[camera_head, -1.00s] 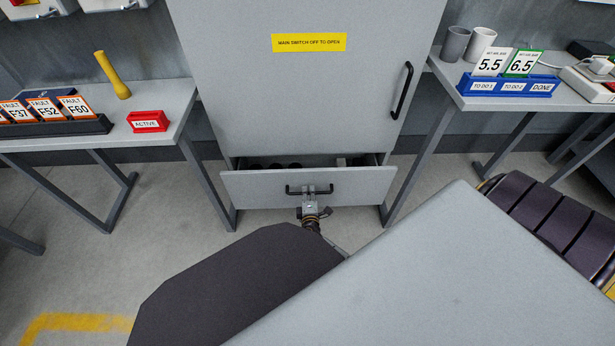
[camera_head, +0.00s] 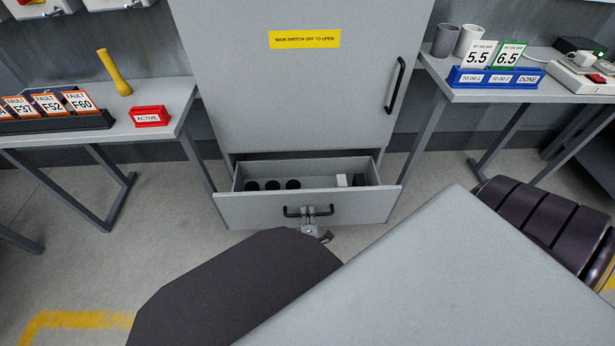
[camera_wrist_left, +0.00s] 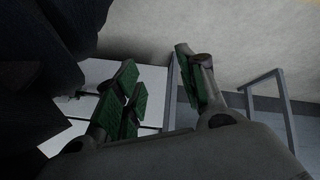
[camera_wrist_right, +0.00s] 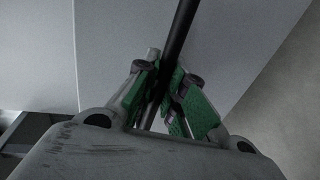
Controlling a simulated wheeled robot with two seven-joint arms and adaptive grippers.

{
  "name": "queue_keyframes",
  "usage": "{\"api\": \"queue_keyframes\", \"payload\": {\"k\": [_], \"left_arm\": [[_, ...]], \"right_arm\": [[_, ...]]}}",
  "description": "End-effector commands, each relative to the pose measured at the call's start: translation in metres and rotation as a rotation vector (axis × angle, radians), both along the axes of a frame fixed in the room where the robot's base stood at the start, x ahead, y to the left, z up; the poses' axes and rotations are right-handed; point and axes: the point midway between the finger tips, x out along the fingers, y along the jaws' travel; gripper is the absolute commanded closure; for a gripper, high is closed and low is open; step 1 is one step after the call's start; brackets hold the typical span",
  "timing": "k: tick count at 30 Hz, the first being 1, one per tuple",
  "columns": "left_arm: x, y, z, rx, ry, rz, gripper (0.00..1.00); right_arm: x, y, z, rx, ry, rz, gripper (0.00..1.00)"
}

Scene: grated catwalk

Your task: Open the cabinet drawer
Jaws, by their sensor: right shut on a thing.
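The grey cabinet (camera_head: 300,100) stands in the middle of the head view. Its low drawer (camera_head: 245,209) is pulled out, with the inside showing. Several black round things (camera_head: 272,185) and a small white block (camera_head: 341,180) lie in it. My right gripper (camera_head: 308,213) is shut on the drawer's black bar handle (camera_head: 291,212). In the right wrist view the green-padded fingers (camera_wrist_right: 165,92) close around the dark bar (camera_wrist_right: 180,40). My left gripper (camera_wrist_left: 158,92) shows in the left wrist view, its fingers apart with nothing between them.
A table at left holds a fault-card rack (camera_head: 60,122), a red ACTIVE block (camera_head: 150,116) and a yellow handle-like thing (camera_head: 114,73). A table at right holds a blue card rack (camera_head: 497,78) and two grey cups (camera_head: 457,40). The cabinet door has an upright handle (camera_head: 396,86).

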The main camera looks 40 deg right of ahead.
Motion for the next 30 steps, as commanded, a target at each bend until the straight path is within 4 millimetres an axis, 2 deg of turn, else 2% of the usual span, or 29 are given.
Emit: {"api": "queue_keyframes", "payload": {"k": [10, 11, 15, 22, 25, 30], "left_arm": [[0.011, -0.002, 0.007, -0.007, -0.019, 0.006, 0.60], [0.012, -0.002, 0.007, -0.008, -0.021, 0.007, 0.60], [0.013, -0.003, 0.009, -0.008, -0.024, 0.008, 0.60], [0.011, -0.002, 0.007, -0.007, -0.019, 0.006, 0.60], [0.003, -0.001, 0.002, 0.000, -0.004, -0.002, 0.60], [0.005, -0.001, 0.003, -0.002, -0.008, 0.000, 0.60]], "right_arm": [[-0.001, 0.001, -0.001, 0.000, 0.002, 0.001, 1.00], [-0.001, 0.001, -0.001, 0.000, 0.002, 0.001, 0.85], [-0.001, 0.000, -0.001, 0.001, 0.001, 0.001, 0.67], [0.000, 0.000, 0.000, 0.000, 0.000, 0.000, 0.66], [0.000, 0.000, 0.000, 0.000, 0.000, 0.000, 0.66], [0.000, 0.000, 0.003, 0.002, -0.001, 0.000, 0.66]]}}
